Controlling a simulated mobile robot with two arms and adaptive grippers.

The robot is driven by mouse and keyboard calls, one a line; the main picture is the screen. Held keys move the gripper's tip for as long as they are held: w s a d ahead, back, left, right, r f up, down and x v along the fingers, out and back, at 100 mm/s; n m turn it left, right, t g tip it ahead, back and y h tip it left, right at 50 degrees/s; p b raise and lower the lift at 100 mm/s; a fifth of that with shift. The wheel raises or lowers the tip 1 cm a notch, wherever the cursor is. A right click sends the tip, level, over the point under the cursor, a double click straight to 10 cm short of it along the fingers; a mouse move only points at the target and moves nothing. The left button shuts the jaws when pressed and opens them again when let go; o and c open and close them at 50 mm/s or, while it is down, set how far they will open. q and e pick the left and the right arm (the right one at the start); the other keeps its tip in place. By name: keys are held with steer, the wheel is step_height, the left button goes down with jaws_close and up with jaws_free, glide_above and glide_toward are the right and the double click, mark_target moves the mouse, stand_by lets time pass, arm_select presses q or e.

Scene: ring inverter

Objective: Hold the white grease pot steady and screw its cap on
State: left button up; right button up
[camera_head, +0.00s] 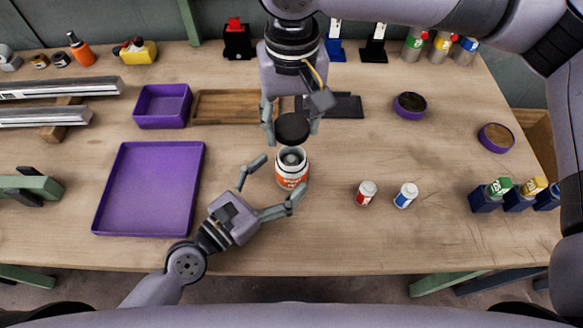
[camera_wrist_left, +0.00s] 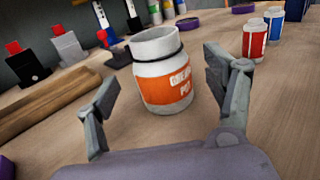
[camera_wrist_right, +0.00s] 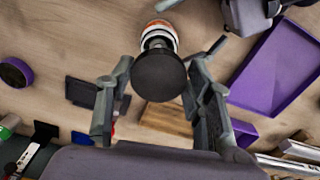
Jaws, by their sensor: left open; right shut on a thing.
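The white grease pot (camera_head: 292,170) with an orange label stands upright and uncapped on the table. In the left wrist view the pot (camera_wrist_left: 162,75) shows its open mouth. My left gripper (camera_head: 276,178) is open, its fingers on either side of the pot, apart from it as far as I can tell. My right gripper (camera_head: 291,122) is shut on the black cap (camera_head: 292,128) and holds it above and slightly behind the pot's mouth. In the right wrist view the cap (camera_wrist_right: 159,76) sits between the fingers and partly covers the pot (camera_wrist_right: 160,36).
A red-and-white bottle (camera_head: 366,193) and a blue-and-white bottle (camera_head: 405,195) stand right of the pot. A purple tray (camera_head: 150,190) lies to the left, with a purple bin (camera_head: 162,106) and a wooden tray (camera_head: 230,106) behind. Purple round dishes (camera_head: 410,105) sit at the right.

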mark_target(282, 175)
arm_select(q)
steer(key=shift+x, duration=2.1)
steer(key=c, duration=1.7)
steer(key=shift+c, duration=0.4)
arm_select(e)
steer(key=shift+f, duration=2.55)
